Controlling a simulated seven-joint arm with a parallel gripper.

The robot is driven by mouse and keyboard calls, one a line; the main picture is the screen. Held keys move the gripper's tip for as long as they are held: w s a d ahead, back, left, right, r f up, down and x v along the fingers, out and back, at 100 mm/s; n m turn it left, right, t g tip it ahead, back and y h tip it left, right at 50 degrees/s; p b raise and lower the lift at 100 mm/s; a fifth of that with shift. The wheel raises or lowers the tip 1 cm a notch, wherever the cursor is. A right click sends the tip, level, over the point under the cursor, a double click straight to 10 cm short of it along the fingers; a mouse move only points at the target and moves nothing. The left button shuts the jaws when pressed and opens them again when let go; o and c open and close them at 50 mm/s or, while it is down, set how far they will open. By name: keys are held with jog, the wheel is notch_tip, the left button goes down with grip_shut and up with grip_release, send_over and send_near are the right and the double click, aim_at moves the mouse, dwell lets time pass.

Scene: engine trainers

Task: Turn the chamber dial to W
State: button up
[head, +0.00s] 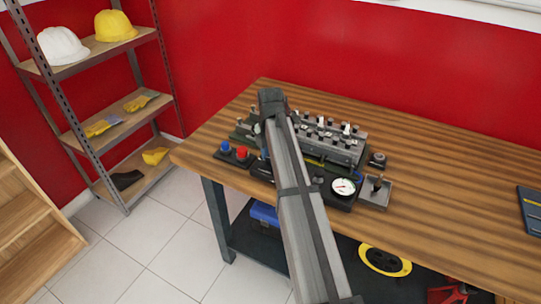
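An engine trainer (345,151) stands on the wooden bench, a grey block with rows of small dark and light posts on top. A white round gauge (343,187) with a red needle is at its front right. A dark round knob (378,159) sits at its right end. I cannot tell which part is the chamber dial; no letter W is readable. My grey arm crosses the trainer's left middle part and hides it. The arm's far end is a dark joint over the back left of the trainer. My gripper's fingers are hidden.
A blue button (225,147) and a red button (241,153) are at the trainer's left. A small grey tray (375,199) with an upright dark piece is at its right. The bench (450,205) is mostly clear further right. A shelf rack (90,66) stands left.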

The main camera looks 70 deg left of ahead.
jog(key=o, duration=1)
notch_tip(320, 180, up, 14)
jog(key=shift+f, duration=0.1)
dwell(0.5)
